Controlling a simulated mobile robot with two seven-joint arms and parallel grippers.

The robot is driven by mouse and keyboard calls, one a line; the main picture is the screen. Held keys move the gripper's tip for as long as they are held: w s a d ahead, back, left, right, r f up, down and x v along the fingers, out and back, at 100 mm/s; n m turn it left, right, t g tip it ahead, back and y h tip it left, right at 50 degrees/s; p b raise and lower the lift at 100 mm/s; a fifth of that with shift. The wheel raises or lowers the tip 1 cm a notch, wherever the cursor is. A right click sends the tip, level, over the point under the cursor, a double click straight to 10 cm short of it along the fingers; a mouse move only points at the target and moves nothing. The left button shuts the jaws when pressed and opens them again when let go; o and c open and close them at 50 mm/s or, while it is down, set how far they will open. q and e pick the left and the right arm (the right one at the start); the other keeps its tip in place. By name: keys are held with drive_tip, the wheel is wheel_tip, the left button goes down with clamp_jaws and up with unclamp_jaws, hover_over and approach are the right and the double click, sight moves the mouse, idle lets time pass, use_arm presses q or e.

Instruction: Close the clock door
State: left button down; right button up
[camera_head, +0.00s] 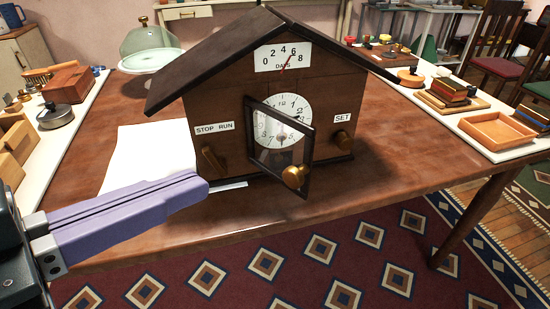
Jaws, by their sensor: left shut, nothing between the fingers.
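A dark wooden house-shaped clock (220,103) stands on the brown table in the head view. Its small dark-framed glass door (308,150) is hinged on the left and stands partly open toward me. A brass knob (295,177) sits at the door's lower right corner. The white clock face (290,104) shows behind and above the glass. My left gripper (203,187), with purple fingers, is shut and empty to the left of the door, in front of the clock's lower left corner. My right gripper is not in view.
A lever (211,158) under the STOP RUN label and a knob (340,139) under SET flank the door. White paper (140,150) lies left of the clock. Side counters hold small items and a wooden tray (497,129). The table front right is clear.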

use_arm(q)
wheel_tip(320, 180, down, 12)
drive_tip(key=a+t+h+b, duration=0.2)
drive_tip(key=b, duration=1.2)
approach(290, 180)
drive_tip(key=x, duration=0.6)
drive_tip(key=shift+w+d, duration=0.25)
drive_tip(key=shift+w, duration=0.05)
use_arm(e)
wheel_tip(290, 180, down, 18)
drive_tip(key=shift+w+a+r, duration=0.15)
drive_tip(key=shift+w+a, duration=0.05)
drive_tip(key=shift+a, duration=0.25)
